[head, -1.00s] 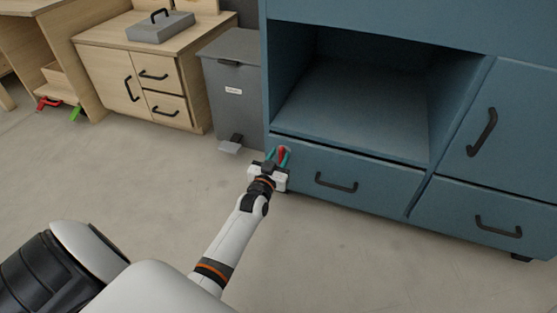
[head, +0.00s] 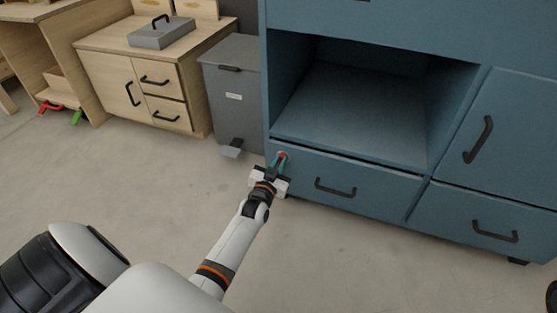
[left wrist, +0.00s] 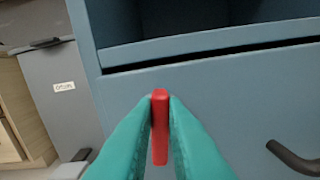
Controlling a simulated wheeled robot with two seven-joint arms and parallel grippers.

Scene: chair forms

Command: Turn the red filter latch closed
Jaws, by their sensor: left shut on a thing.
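The red filter latch (left wrist: 160,125) is on the front of the blue cabinet's lower left panel, near its left end. In the left wrist view it stands upright, with my left gripper's teal fingers (left wrist: 160,112) on both sides of it. My left gripper (head: 279,160) is shut on the latch; in the head view only a little of the red latch (head: 283,155) shows between the fingers. The latch's base is hidden by the fingers.
The blue cabinet (head: 380,196) has a black handle (head: 336,188) right of the latch and an open compartment above. A grey bin (head: 233,100) with a pedal stands to the left. Wooden cabinets stand further left. The floor (head: 130,190) in front is clear.

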